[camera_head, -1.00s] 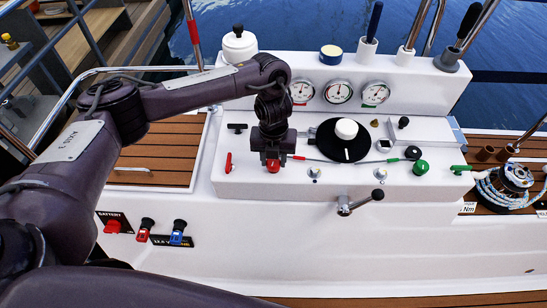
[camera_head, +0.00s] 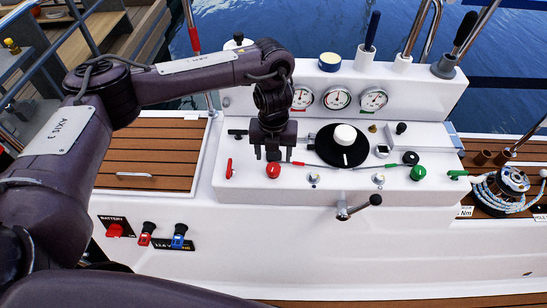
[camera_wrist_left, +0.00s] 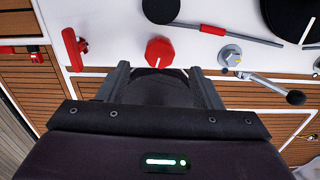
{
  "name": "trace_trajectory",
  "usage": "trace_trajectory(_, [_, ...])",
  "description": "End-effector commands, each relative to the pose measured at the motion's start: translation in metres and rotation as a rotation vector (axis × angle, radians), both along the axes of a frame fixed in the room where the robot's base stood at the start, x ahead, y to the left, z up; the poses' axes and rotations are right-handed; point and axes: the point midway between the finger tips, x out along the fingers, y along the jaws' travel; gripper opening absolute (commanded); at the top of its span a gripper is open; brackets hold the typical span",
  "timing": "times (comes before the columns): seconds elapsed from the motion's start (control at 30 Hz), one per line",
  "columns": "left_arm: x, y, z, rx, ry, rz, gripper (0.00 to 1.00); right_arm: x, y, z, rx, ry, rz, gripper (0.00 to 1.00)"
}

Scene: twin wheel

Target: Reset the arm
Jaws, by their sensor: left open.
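My left gripper (camera_head: 272,152) is over the front left part of the white console (camera_head: 330,195), with its jaws open and empty. A red knob (camera_head: 273,171) sits on the console just in front of and below the fingertips in the head view. In the left wrist view the red knob (camera_wrist_left: 160,52) appears beyond the fingertips, between their lines, and clear of both. My left gripper (camera_wrist_left: 159,68) shows two spread fingers there. My right gripper is not in view.
A red lever (camera_head: 229,169) is left of the knob. A black dial with a white knob (camera_head: 345,135), a green knob (camera_head: 418,173) and a crank handle (camera_head: 358,207) lie to the right. Gauges (camera_head: 337,98) stand behind. A rope winch (camera_head: 505,190) is at far right.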

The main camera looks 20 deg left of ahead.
Motion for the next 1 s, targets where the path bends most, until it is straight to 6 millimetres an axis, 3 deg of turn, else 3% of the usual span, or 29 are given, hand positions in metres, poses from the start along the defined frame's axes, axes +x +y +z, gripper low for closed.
trace_trajectory(0.03, [0.001, 0.001, 0.010, 0.001, -0.003, 0.000, 0.59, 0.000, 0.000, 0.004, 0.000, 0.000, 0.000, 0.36])
trace_trajectory(0.2, [0.000, 0.000, 0.024, 0.001, -0.001, 0.000, 0.59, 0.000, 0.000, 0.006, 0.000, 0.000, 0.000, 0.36])
trace_trajectory(0.77, [-0.001, -0.001, 0.024, -0.002, 0.001, 0.000, 0.59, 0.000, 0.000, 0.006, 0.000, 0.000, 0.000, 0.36])
trace_trajectory(0.87, [-0.006, -0.016, 0.016, -0.027, -0.006, -0.012, 0.59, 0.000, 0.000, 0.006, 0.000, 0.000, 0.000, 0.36])
trace_trajectory(0.97, [-0.019, -0.057, -0.002, -0.106, -0.033, -0.033, 0.59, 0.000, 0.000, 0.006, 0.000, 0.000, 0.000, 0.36])
trace_trajectory(1.0, [-0.028, -0.080, -0.009, -0.156, -0.048, -0.036, 0.59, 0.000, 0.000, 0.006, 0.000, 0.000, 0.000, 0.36])
